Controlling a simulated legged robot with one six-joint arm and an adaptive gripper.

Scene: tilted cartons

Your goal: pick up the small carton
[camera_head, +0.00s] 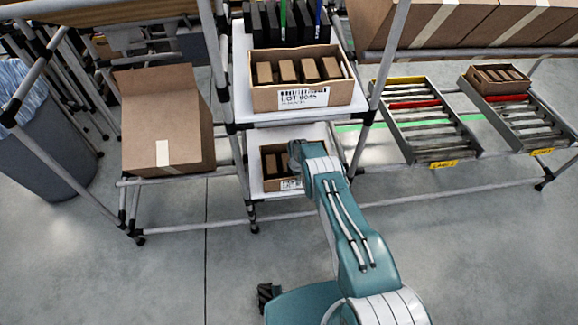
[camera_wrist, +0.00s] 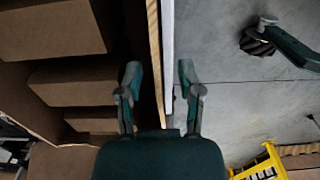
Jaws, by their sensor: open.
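Small brown cartons stand in an open box (camera_head: 262,150) on the lower shelf, partly hidden by my arm. In the wrist view several small cartons, one of them large in the picture (camera_wrist: 50,28) and another below it (camera_wrist: 72,84), lie to the left of my gripper (camera_wrist: 158,78). My gripper is open and empty, its fingers spread on either side of the line of the box's thin wall (camera_wrist: 154,45). I cannot tell whether it touches the wall. The left finger overlaps a carton in the picture. In the head view the fingertips are hidden by my arm.
An upper box (camera_head: 264,99) with more small cartons sits on the shelf above. A tilted carton (camera_head: 190,145) rests on the rack at left. Roller lanes (camera_head: 425,120) are at right, one holding a small box (camera_head: 490,86). Metal posts flank the shelves. Floor is clear in front.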

